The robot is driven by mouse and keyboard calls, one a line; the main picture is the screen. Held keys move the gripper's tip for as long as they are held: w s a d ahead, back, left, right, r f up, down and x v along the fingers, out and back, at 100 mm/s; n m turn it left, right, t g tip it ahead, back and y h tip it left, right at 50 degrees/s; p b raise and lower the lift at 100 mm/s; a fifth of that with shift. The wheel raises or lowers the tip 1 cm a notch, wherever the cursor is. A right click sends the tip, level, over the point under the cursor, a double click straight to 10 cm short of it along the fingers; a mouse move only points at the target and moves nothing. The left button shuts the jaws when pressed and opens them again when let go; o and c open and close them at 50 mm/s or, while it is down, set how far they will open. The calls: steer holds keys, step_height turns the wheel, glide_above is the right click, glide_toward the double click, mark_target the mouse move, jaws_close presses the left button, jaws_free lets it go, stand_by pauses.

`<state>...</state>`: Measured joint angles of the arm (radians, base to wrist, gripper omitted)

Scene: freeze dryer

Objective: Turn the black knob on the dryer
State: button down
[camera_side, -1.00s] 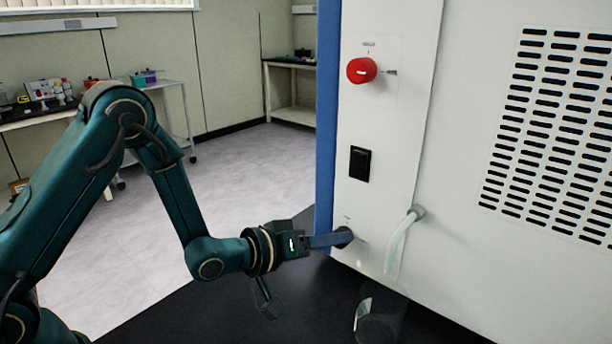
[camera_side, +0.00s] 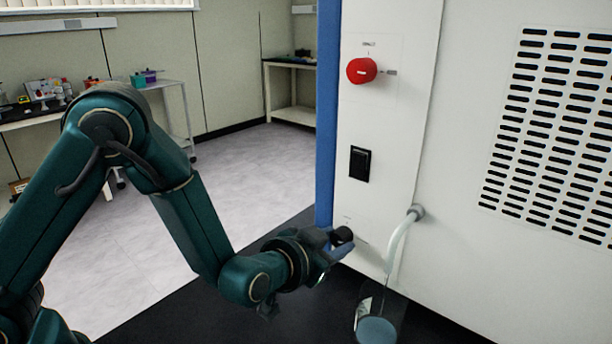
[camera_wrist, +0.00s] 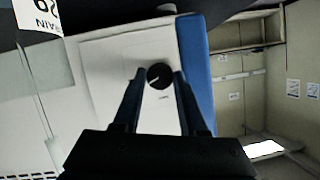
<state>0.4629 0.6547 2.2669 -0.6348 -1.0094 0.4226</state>
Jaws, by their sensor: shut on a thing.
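The black knob (camera_side: 342,236) sits low on the white side panel of the dryer (camera_side: 388,130). It also shows in the wrist view (camera_wrist: 159,76), with a pale pointer line on its face. My gripper (camera_side: 338,246) is at the knob, its two fingers on either side of it. In the wrist view my gripper's fingertips (camera_wrist: 159,78) reach the knob's sides, and it is shut on the knob. The clear beaker (camera_side: 379,318) stands below the drain tube (camera_side: 396,245) and holds bluish liquid.
A red knob (camera_side: 362,70) and a black switch (camera_side: 360,163) are higher on the same panel. The drain tube and beaker are close to the right of my gripper. The dark bench top (camera_side: 200,315) is clear to the left.

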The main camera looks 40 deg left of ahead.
steer(key=shift+d+m+y, duration=0.15)
steer(key=shift+m+y, duration=0.65)
steer(key=shift+m, duration=0.3)
steer(key=shift+c, duration=2.2)
jaws_free()
steer(key=v, duration=0.5)
